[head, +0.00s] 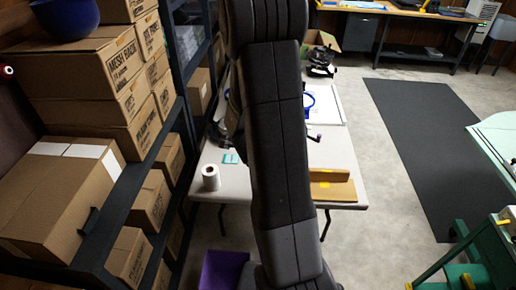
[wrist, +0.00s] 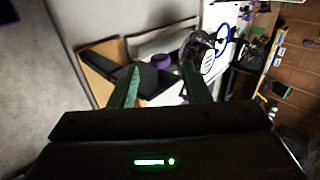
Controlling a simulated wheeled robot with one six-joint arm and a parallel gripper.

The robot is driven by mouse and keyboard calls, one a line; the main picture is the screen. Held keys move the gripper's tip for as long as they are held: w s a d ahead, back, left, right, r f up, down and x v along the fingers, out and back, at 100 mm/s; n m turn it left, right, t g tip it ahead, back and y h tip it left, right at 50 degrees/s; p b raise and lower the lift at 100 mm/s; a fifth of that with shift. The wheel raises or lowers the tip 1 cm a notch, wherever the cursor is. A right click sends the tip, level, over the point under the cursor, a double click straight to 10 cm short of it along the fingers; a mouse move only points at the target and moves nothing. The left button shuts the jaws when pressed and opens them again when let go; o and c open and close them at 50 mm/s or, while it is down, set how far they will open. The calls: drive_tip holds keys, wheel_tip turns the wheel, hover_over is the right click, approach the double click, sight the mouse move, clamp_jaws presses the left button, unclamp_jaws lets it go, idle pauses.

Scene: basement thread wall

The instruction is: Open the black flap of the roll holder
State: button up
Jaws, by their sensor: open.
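In the wrist view, my gripper (wrist: 160,74) is open, with one green finger on each side and nothing seen held between them. Just beyond the fingertips is a black flap-like piece (wrist: 156,80), which seems to belong to the roll holder, a tan body (wrist: 95,65) with dark parts. I cannot tell whether a finger touches the flap, or how far it is open. A small purple roll-like thing (wrist: 152,60) lies just behind it. In the head view, the tan body (head: 335,188) shows at the table's front right; my arm hides the gripper and the flap.
A white table (head: 342,160) carries a white paper roll (head: 211,178) at left and blue-rimmed items at the back. Shelves with cardboard boxes (head: 75,70) stand close at left. A purple bin (head: 222,268) is on the floor.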

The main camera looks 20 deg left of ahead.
drive_tip(key=a+p+v, duration=0.1)
drive_tip(key=p+v, duration=0.1)
drive_tip(key=v, duration=0.5)
drive_tip(key=shift+s+d+r, duration=0.15)
drive_tip(key=shift+s+d, duration=0.1)
drive_tip(key=shift+d, duration=0.25)
drive_tip(key=b+x, duration=0.3)
drive_tip(key=x, duration=1.1)
drive_tip(key=shift+r+b, duration=0.1)
drive_tip(key=shift+b, duration=0.3)
drive_tip(key=shift+r, duration=0.1)
